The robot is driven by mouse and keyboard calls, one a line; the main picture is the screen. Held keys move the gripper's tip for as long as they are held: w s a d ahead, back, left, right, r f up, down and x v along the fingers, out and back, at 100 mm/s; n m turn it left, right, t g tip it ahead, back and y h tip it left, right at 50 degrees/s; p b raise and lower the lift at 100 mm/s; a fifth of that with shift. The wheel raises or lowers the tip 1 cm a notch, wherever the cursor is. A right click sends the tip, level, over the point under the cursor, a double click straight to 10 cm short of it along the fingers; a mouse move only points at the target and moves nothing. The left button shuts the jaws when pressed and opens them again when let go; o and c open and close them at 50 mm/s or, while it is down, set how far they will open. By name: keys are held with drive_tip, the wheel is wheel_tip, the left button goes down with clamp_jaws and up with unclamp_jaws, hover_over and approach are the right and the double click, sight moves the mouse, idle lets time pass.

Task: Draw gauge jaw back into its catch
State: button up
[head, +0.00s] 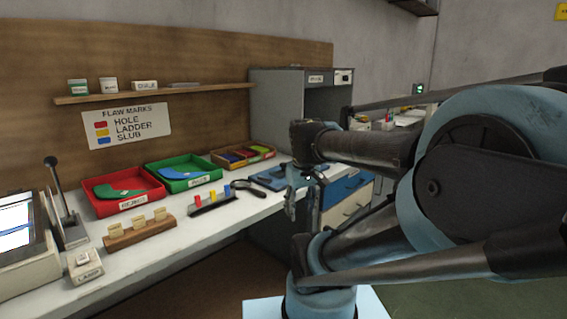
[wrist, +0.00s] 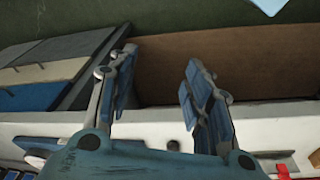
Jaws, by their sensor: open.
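My gripper (head: 295,200) hangs over the front edge of the bench, fingers pointing down. In the wrist view my gripper (wrist: 160,68) has its two blue fingers well apart with nothing between them. A flat blue device (head: 268,179) lies on the bench just behind and left of my gripper, partly covered by it. It may be the gauge, but I cannot make out a jaw or catch on it. A magnifier with a dark handle (head: 247,188) lies to its left.
A red tray (head: 98,208), a green tray (head: 150,182) and a wooden box (head: 226,163) stand along the bench. A rack of coloured flags (head: 213,207) and a wooden block with cards (head: 140,238) stand in front. A grey cabinet (head: 275,100) rises behind; drawers (head: 345,208) are at right.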

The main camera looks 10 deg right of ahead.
drive_tip(key=w+r+n, duration=0.6)
drive_tip(key=w+r, duration=0.8)
wheel_tip(320, 180, up, 7)
drive_tip(key=n+g, duration=0.2)
drive_tip(key=n, duration=0.5)
hover_over(283, 163)
wheel_tip(283, 163, down, 17)
drive_tip(key=shift+d+r, duration=0.1)
drive_tip(key=shift+r, duration=0.05)
